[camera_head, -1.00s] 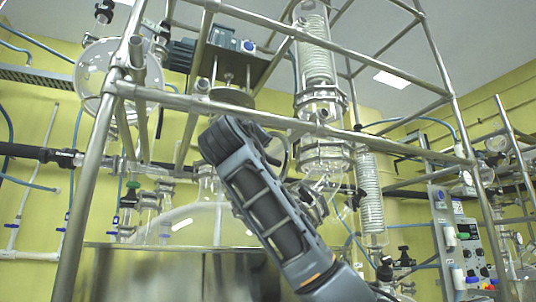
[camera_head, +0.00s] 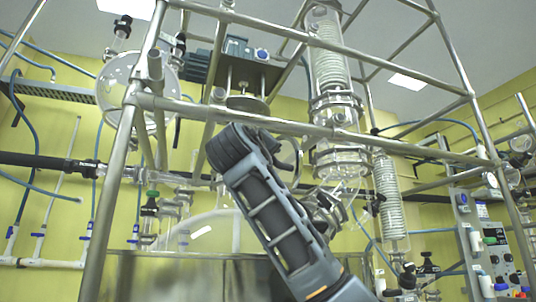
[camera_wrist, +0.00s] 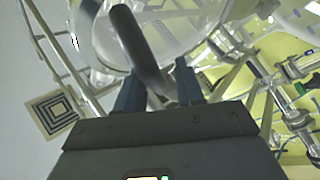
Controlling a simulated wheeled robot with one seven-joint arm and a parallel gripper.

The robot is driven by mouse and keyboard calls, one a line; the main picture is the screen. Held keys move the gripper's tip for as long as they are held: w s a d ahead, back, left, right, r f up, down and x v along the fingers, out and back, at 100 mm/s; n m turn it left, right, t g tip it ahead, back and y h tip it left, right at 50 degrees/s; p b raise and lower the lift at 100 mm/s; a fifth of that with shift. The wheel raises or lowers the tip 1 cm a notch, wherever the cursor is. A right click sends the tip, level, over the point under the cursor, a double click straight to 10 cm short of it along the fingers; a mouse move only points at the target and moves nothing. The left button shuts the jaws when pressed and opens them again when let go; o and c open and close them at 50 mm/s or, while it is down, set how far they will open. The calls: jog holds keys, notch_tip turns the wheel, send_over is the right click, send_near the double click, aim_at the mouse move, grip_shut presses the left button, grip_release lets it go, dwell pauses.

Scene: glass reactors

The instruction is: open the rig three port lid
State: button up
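In the wrist view my gripper (camera_wrist: 158,72) has its two blue fingers apart. A dark grey curved bar (camera_wrist: 140,45) runs down between them, with gaps beside it; I cannot tell whether it touches a finger or is a handle. A large round clear glass piece (camera_wrist: 185,30) lies behind the bar. In the head view my arm rises in front of the rig, and the gripper itself cannot be made out there. A round glass vessel (camera_head: 115,95) with black-capped ports (camera_head: 122,26) hangs at the upper left of the rig. I cannot tell for certain which part is the port lid.
Steel frame tubes (camera_head: 300,128) cross in front of and beside my arm. A glass coil condenser (camera_head: 328,65) stands right of it, and a steel tank (camera_head: 180,275) lies below. A control panel (camera_head: 485,240) is at the far right. Glass fittings (camera_wrist: 298,115) show right in the wrist view.

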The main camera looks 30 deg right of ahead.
jog(key=shift+o, duration=0.2)
jog(key=shift+s, duration=0.1)
jog(key=b+v, duration=0.1)
jog(key=v, duration=0.6)
jog(key=shift+s+a+f+b, duration=0.15)
jog(key=shift+s+a+b, duration=0.1)
jog(key=shift+b, duration=0.1)
jog(key=shift+w, duration=0.1)
